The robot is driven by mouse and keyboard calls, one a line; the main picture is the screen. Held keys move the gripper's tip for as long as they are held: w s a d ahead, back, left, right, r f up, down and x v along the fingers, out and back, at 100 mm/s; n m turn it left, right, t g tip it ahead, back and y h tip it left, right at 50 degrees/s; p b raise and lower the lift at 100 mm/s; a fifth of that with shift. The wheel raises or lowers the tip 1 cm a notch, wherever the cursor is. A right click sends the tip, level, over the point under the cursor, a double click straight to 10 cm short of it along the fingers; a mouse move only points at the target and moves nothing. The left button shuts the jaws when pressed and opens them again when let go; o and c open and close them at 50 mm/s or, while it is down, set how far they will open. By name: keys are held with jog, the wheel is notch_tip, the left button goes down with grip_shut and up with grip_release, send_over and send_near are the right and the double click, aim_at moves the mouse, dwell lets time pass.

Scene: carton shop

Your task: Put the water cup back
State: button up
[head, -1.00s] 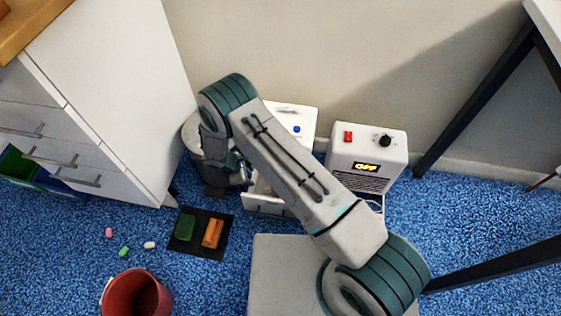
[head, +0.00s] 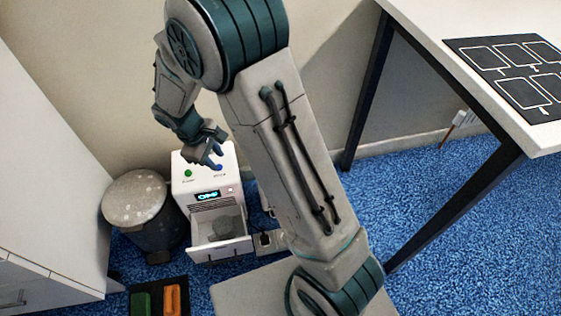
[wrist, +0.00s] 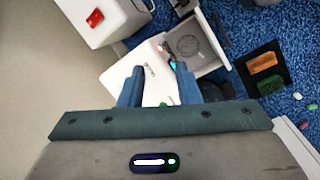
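A white appliance (head: 181,182) with a lit display stands on the floor by the wall; it also shows in the wrist view (wrist: 119,78). Its front drawer (head: 221,252) is pulled out, and the drawer shows in the wrist view (wrist: 206,66). A dark grey rounded shape (head: 229,223) shows in the drawer; I cannot tell if it is a cup. No separate water cup is clearly visible.
A grey bin (head: 150,222) stands left of the appliance, beside a white cabinet (head: 45,190). A dark tray (head: 156,289) with green and orange blocks (head: 173,299) lies in front. A second white device (wrist: 110,12) with a red switch is beside the appliance. A table (head: 440,22) stands right.

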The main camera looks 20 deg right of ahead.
jog(key=s+d+r+m+y, duration=0.1)
jog(key=s+d+r+m, duration=0.4)
jog(key=s, duration=0.4)
jog(key=s+d+r+m+y, duration=0.2)
jog(key=s+d+r+m, duration=0.3)
jog(key=s+d+r, duration=0.2)
jog(key=shift+s+r+t, duration=0.4)
jog(key=shift+s+r, duration=0.55)
jog(key=shift+s, duration=0.25)
jog(key=shift+d, duration=0.1)
